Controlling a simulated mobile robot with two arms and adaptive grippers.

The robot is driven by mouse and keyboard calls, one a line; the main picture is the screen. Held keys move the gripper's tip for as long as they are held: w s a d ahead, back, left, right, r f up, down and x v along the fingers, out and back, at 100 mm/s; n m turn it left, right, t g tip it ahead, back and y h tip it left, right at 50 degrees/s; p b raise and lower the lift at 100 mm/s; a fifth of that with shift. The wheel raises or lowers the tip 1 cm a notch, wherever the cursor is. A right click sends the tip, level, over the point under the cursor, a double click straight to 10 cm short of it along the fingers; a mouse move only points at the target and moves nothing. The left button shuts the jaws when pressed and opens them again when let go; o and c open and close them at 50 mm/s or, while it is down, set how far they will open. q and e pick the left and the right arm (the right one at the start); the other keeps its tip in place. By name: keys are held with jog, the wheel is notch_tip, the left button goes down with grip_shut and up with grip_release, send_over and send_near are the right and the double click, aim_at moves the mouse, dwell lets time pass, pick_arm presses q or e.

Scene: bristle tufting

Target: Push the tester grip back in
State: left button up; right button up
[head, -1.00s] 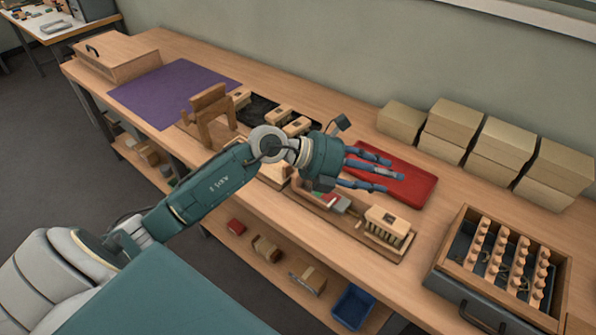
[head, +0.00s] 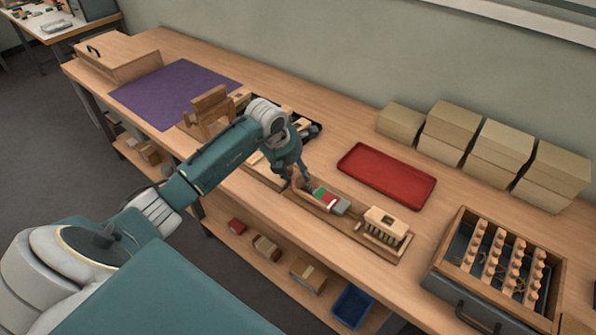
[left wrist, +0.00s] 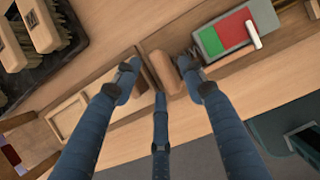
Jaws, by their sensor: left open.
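The tester is a long wooden base (head: 352,228) with a grey slider that carries a green and red gauge (head: 325,198). A wooden block with dark bristles (head: 386,225) stands at its right end. The tester's rounded wooden grip (left wrist: 163,71) shows in the left wrist view beside the gauge (left wrist: 228,32). My left gripper (head: 290,182) points down at the tester's left end. Its blue fingers (left wrist: 158,72) are open around the grip, one on each side and a third below; I cannot tell whether they touch it. In the head view the gripper partly hides the grip.
A red tray (head: 387,175) lies behind the tester. A drawer box with wooden pegs (head: 460,255) stands at the right, and cardboard boxes (head: 451,126) line the wall. A wooden stand (head: 211,108) and a purple mat (head: 170,92) are at the left.

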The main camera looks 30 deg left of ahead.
pick_arm(q)
jog(key=shift+x, duration=1.2)
